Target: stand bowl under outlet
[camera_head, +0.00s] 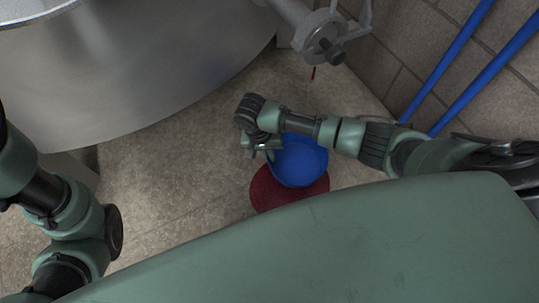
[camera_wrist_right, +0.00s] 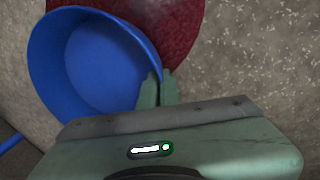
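The blue bowl (camera_head: 303,163) is upright and overlaps a dark red round mat (camera_head: 268,194) on the floor. The bowl (camera_wrist_right: 100,65) also fills the upper left of the right wrist view. My right gripper (camera_head: 262,152) is at the bowl's left side in the head view. In the wrist view its fingers (camera_wrist_right: 158,90) are close together, one inside and one outside the bowl's rim, shut on it. Whether the bowl touches the mat is unclear. The metal outlet (camera_head: 325,40) is farther back, with a small red tip below it. My left gripper is out of view.
A large steel tank (camera_head: 140,75) takes up the upper left. Blue pipes (camera_head: 470,70) run along the block wall (camera_head: 405,45) on the right. The stone floor (camera_head: 225,115) between the tank and the bowl is clear.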

